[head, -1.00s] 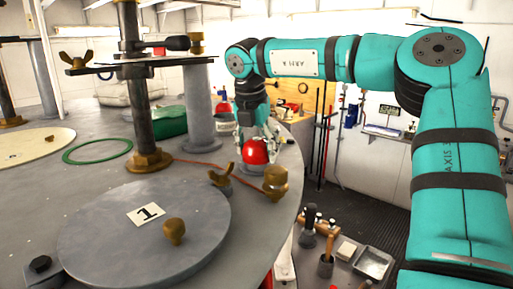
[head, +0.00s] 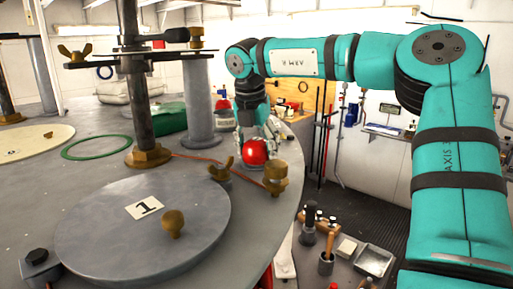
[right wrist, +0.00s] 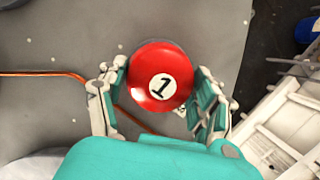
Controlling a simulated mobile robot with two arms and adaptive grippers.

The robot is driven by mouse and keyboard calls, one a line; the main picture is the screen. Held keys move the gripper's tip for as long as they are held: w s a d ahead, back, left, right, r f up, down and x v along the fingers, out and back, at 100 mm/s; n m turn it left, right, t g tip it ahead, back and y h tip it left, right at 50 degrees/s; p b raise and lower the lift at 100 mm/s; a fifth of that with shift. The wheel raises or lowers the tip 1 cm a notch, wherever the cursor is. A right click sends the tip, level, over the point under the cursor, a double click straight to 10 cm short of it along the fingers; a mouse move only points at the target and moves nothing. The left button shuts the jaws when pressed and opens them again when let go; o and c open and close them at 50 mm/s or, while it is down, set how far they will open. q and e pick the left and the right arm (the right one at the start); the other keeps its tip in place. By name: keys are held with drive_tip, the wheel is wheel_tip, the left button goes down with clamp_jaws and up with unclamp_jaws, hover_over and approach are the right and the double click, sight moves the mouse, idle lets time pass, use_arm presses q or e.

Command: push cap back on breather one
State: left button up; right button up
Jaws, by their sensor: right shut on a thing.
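The cap is a round red dome marked "1" on a white disc (right wrist: 160,83). It shows in the head view (head: 255,152) near the right edge of the grey deck. My right gripper (head: 256,146) comes down over it. In the right wrist view, the fingers of this gripper (right wrist: 160,72) are shut on the cap, one on each side. Breather one is mostly hidden under the cap, and I cannot tell how fully the cap is seated. My left gripper is not in view.
A round grey hatch lid marked "1" (head: 105,235) lies in front. An orange cord (head: 215,163) runs along the deck. The deck edge drops off at the right.

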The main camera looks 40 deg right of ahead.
drive_tip(key=shift+f+b, duration=0.2)
drive_tip(key=shift+b, duration=0.1)
idle(0.4)
idle(0.4)
drive_tip(key=o, duration=1.2)
drive_tip(key=shift+o, duration=0.2)
drive_tip(key=shift+r, duration=0.1)
drive_tip(key=shift+r+p, duration=2.75)
drive_tip(key=shift+r, duration=0.95)
clamp_jaws()
